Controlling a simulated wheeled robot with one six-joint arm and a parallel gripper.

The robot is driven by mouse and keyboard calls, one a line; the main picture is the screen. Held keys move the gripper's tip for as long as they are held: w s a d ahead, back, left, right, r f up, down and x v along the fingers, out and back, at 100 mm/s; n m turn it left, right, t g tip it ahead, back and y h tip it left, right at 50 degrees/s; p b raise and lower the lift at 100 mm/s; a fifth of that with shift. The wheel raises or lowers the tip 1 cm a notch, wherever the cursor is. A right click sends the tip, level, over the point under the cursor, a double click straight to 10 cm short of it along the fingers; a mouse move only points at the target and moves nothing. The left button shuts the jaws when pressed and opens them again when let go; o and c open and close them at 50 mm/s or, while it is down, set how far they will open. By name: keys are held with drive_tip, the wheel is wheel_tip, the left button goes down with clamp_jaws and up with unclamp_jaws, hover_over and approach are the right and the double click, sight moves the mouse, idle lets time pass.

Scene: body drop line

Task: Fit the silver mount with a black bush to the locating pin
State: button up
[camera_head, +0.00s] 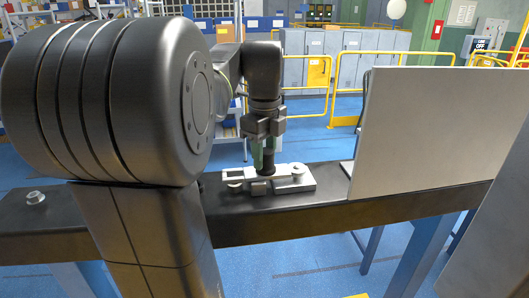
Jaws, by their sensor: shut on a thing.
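My gripper (264,168) reaches down over the dark bench, right of the large arm link. It is shut on what looks like the silver mount (285,184), a pale flat piece low over or on the bench top. The mount has an opening toward its left end and a round raised part at its right. Dark parts at its middle may be the fingertips or the black bush; I cannot tell which. The locating pin cannot be made out, and I cannot tell whether the mount touches the bench.
The dark bench (385,208) runs across the view. An upright pale panel (420,130) stands on its right part. A small silver round piece (35,197) sits at its left end. Yellow rails (435,58) and grey lockers (310,70) stand behind.

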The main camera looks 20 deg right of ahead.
drive_tip(key=shift+f, duration=0.5)
drive_tip(key=o, duration=1.3)
wheel_tip(320, 180, up, 14)
drive_tip(key=shift+f+b, duration=0.1)
drive_tip(key=shift+b, duration=0.25)
drive_tip(key=shift+f, duration=0.1)
wheel_tip(320, 180, down, 14)
drive_tip(key=shift+r, duration=0.25)
drive_tip(key=shift+r+p, duration=0.15)
drive_tip(key=shift+p, duration=0.15)
drive_tip(key=shift+r+b, duration=0.2)
drive_tip(key=shift+b, duration=0.1)
